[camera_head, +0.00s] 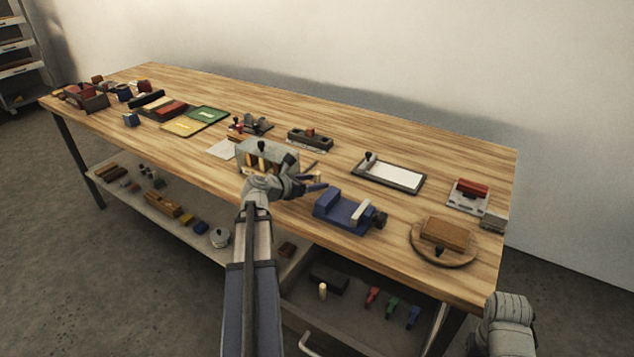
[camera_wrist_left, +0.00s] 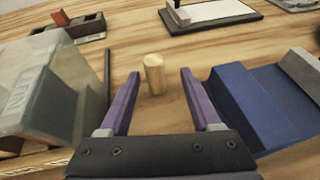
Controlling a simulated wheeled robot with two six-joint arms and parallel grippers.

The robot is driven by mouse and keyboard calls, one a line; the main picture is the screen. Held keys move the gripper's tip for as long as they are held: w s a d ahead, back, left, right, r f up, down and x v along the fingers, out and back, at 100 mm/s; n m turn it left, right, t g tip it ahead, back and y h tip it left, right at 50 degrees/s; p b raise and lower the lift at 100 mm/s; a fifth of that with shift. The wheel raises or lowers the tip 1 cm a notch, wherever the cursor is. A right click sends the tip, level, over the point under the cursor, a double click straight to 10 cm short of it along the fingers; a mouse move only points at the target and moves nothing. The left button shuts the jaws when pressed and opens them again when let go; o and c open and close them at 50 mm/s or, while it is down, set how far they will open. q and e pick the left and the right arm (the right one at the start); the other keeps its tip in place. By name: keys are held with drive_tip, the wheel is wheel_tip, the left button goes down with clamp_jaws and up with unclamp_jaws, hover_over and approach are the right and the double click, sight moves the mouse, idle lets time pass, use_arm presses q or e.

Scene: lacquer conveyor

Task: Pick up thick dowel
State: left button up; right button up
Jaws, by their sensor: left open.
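A short, thick, pale wooden dowel (camera_wrist_left: 153,74) stands upright on the table in the left wrist view. In the head view it is mostly hidden by my left gripper (camera_head: 315,183). My left gripper (camera_wrist_left: 160,77) is open, with its two purple fingers pointing at the dowel. The dowel shows between the fingertips, nearer the left one, with a gap on both sides. The fingers do not appear to touch it. My right gripper is out of both views; only a grey part of my right arm shows at the lower right.
A blue vise (camera_head: 340,212) stands close right of the left gripper. A grey box (camera_head: 270,150) marked with letters stands close on the left. Behind are a white-topped tray (camera_head: 390,174) and a small plane-like block (camera_head: 310,139). A round board (camera_head: 443,247) lies farther right.

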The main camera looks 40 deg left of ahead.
sight(323, 177)
use_arm(q)
drive_tip(key=x, duration=0.1)
drive_tip(key=b+x, duration=0.1)
drive_tip(key=x, duration=0.3)
drive_tip(key=shift+w+a+r, duration=0.25)
drive_tip(key=shift+s, duration=0.1)
clamp_jaws()
